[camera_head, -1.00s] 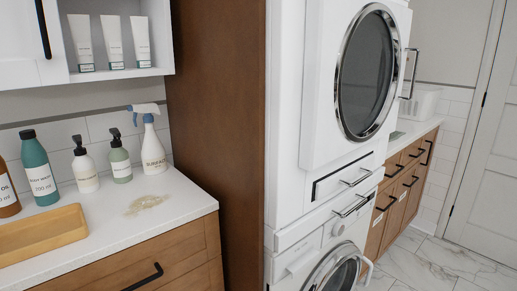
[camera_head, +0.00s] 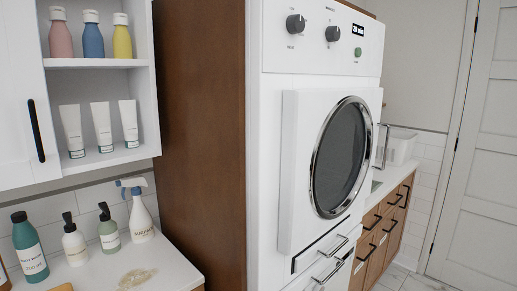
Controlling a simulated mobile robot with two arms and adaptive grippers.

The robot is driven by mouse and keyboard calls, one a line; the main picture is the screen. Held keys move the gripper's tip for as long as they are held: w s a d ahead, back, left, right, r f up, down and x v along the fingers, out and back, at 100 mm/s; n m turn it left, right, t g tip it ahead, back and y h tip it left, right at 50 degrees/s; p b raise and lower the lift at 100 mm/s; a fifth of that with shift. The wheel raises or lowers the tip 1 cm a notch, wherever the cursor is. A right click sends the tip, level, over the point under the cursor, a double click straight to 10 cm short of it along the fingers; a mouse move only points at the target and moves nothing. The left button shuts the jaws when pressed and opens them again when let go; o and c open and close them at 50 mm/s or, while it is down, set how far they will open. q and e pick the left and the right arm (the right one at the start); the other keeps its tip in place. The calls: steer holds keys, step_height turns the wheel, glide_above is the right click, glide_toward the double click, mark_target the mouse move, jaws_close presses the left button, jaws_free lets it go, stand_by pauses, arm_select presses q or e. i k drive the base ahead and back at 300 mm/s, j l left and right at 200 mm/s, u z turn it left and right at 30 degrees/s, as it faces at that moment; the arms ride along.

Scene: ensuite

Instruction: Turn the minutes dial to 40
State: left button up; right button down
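The upper dryer (camera_head: 268,150) of a white stacked pair stands at the centre right, its round door shut. Its control panel (camera_head: 270,60) shows at the top, with two dark knobs. One knob (camera_head: 295,24) is at the left, and a second knob (camera_head: 333,34) is to its right; their small labels are too blurred to tell which is the minutes dial. A small black display (camera_head: 359,30) seems to read "20 min". A green button (camera_head: 358,52) sits below the display. Neither of my grippers is in view.
A brown wooden side panel (camera_head: 200,130) borders the dryer on the left. A white counter (camera_head: 165,268) at the lower left holds several bottles and a spray bottle (camera_head: 141,215). An open shelf (camera_head: 100,62) hangs above it. A white door (camera_head: 480,150) is at the right.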

mark_target(333, 33)
steer(key=l+u, duration=0.2)
steer(key=l, duration=0.5)
steer(key=l+u, duration=0.2)
steer(key=l, duration=0.45)
steer(key=l+u, duration=0.2)
steer(key=l, duration=0.5)
steer(key=k+l+u, duration=0.25)
steer(key=l, duration=0.4)
steer(key=i, duration=0.1)
